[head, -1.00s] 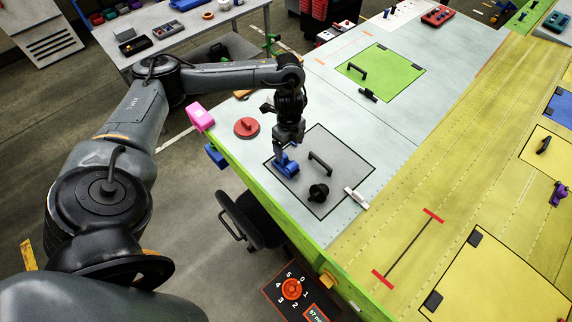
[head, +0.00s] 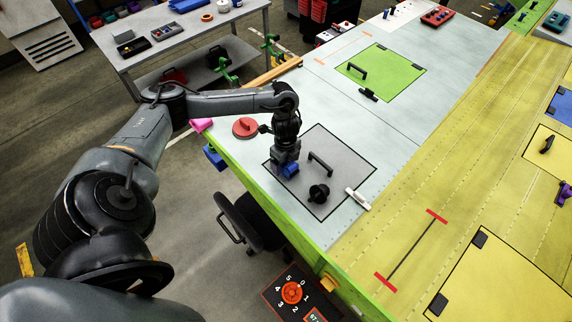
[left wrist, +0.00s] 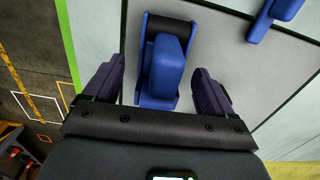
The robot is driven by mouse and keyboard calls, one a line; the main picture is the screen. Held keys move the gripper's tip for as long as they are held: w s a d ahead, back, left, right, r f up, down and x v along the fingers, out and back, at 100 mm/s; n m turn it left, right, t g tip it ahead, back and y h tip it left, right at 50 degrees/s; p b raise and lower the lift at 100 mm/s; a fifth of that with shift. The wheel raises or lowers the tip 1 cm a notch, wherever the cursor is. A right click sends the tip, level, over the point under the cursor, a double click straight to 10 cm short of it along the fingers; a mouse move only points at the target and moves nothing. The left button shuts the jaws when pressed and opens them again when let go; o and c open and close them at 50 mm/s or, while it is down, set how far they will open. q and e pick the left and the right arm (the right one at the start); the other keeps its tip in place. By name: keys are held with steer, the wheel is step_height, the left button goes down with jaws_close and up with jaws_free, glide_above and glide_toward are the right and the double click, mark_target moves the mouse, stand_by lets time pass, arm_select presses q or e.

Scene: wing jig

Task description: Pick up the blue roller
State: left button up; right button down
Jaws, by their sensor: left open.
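The blue roller (head: 290,170) sits on the grey square panel (head: 339,147) near its left corner, mostly hidden by my left gripper in the head view. In the left wrist view, the blue roller (left wrist: 168,68) shows its blue body and a dark drum at the far end. My left gripper (head: 285,165) is low over the roller. In the left wrist view its two fingers are apart, one on each side of the roller, with gaps visible between. My right gripper is not in view.
A red disc (head: 245,127) lies to the left near the table edge. A white piece (head: 357,199) lies right of the panel. The pale tabletop beyond is mostly clear.

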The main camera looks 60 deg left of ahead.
arm_select(q)
steer(key=shift+f, duration=0.6)
steer(key=shift+c, duration=0.3)
steer(key=c, duration=1.2)
steer(key=shift+o, duration=0.2)
steer(key=shift+r, duration=0.15)
